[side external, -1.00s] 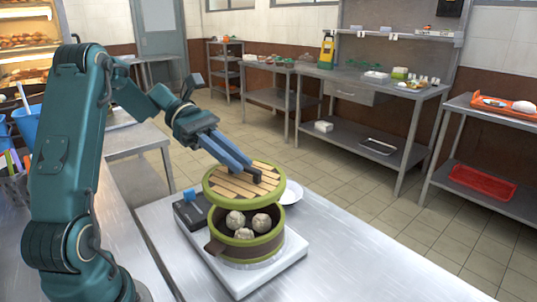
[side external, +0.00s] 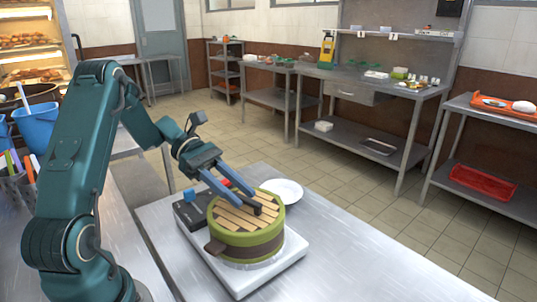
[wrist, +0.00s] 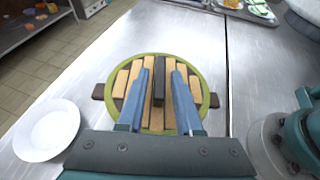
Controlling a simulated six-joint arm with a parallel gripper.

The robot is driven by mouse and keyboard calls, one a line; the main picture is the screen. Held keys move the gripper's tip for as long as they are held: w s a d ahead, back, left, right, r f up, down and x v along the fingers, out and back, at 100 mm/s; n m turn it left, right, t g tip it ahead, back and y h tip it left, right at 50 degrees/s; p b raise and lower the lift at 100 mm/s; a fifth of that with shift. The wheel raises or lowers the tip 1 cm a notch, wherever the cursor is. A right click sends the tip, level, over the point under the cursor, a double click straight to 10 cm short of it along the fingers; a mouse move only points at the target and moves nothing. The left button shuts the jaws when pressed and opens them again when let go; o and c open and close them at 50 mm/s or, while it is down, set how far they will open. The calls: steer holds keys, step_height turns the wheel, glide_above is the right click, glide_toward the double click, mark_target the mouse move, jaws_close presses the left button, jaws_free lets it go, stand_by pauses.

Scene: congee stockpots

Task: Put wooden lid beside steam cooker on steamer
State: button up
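The round wooden lid (side external: 234,216), with slats, a green rim and a dark bar handle, sits on top of the steamer (side external: 246,246) in the side external view. It covers the steamer opening, so the buns are hidden. The lid also shows in the wrist view (wrist: 127,82), centred below my gripper. My gripper (side external: 244,200) is open, its blue fingers just at the lid's handle. In the wrist view the fingers (wrist: 160,72) stand apart, one on each side of the handle with gaps between. The steamer rests on a white cooker base (side external: 288,257) with a dark control box (side external: 189,211).
A white plate (side external: 287,191) lies on the metal table just behind the steamer; it also shows in the wrist view (wrist: 47,130). The table right of the cooker is clear. A blue bucket (side external: 36,125) and a holder of pens stand at the left.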

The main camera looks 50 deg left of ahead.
stand_by(0.3)
steer(key=shift+a+r, duration=0.1)
steer(key=shift+r, duration=0.1)
steer(key=v, duration=0.7)
steer(key=r+m+g+y, duration=0.1)
steer(key=m+g+y, duration=0.2)
steer(key=m+y, duration=0.25)
glide_above(220, 230)
steer(key=w+a, duration=0.3)
steer(key=shift+s+a+h, duration=0.1)
steer(key=shift+s+h, duration=0.15)
steer(key=shift+h, duration=0.2)
steer(key=s+d+m+y, duration=0.1)
steer(key=m, duration=0.1)
steer(key=s+d+m+y, duration=0.1)
steer(key=d+m+y, duration=0.1)
steer(key=shift+s+g, duration=0.25)
steer(key=shift+g, duration=0.05)
steer(key=s+d+m+t+y, duration=0.1)
steer(key=m+t+y, duration=0.1)
steer(key=m, duration=0.1)
steer(key=s+d+m+t+y, duration=0.1)
steer(key=s+m, duration=0.1)
steer(key=m, duration=0.2)
steer(key=s+d+m+t+y, duration=0.1)
steer(key=s+m+t+y, duration=0.1)
steer(key=m, duration=0.2)
steer(key=shift+m+t+y, duration=0.25)
steer(key=shift+t+y, duration=0.05)
